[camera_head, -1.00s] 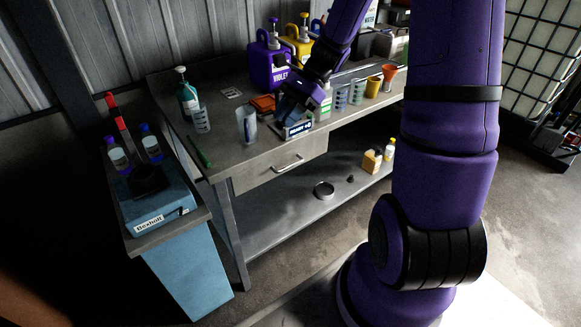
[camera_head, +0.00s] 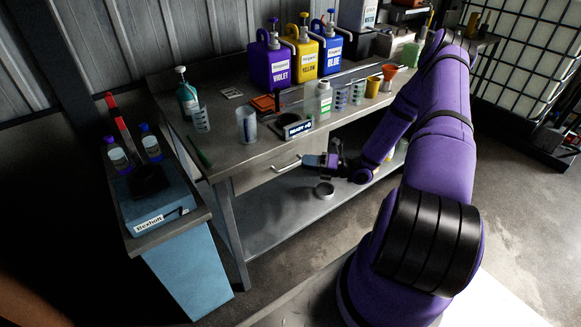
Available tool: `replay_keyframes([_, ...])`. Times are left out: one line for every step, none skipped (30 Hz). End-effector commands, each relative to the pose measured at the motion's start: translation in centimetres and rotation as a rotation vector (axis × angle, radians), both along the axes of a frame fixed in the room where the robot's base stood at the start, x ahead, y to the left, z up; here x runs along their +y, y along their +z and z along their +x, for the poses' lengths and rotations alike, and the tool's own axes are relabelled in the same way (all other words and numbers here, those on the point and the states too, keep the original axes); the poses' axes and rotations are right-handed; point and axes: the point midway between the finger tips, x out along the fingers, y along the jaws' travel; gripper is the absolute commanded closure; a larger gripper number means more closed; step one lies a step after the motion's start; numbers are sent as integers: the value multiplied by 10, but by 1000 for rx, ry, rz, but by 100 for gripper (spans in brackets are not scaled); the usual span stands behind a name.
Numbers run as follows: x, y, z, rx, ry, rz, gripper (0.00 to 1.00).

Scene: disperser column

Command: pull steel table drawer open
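The steel table (camera_head: 222,160) stands along the corrugated wall. Its drawer (camera_head: 254,178) sits under the tabletop and looks closed, its front flush with the table. A pale bar handle (camera_head: 287,164) is on the drawer front. My gripper (camera_head: 308,161) is low in front of the table, just right of the handle and pointing left toward it. The fingertips are small and overlap the handle's right end in the picture. I cannot tell whether they touch it or how far apart they are.
On the tabletop are a labelled scale (camera_head: 297,129), beakers (camera_head: 247,126), a green bottle (camera_head: 187,97) and violet (camera_head: 270,66), yellow and blue jugs. A blue machine (camera_head: 155,205) stands left. Floor in front is clear.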

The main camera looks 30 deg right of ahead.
Motion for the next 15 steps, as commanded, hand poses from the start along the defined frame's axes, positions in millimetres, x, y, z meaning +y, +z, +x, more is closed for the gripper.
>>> replay_keyframes([-6,-17,-3,31,-57,68,76])
replay_keyframes([-9,-25,-4,47,-88,104,76])
replay_keyframes([-12,-36,-5,68,-127,151,76])
replay_keyframes([-14,-43,-6,82,-155,184,76])
replay_keyframes([-16,-50,-7,95,-180,215,76])
replay_keyframes([-20,-58,-8,109,-212,252,76])
replay_keyframes([-21,-64,-9,120,-233,278,76])
replay_keyframes([-23,-69,-10,129,-252,302,76])
replay_keyframes([-25,-75,-11,138,-275,328,76])
replay_keyframes([-25,-79,-11,145,-289,346,76])
replay_keyframes([-26,-82,-12,150,-300,361,76])
replay_keyframes([-27,-85,-12,157,-313,377,76])
replay_keyframes([-27,-87,-13,160,-320,386,76])
replay_keyframes([-28,-89,-13,161,-326,393,76])
replay_keyframes([-28,-89,-12,163,-331,398,76])
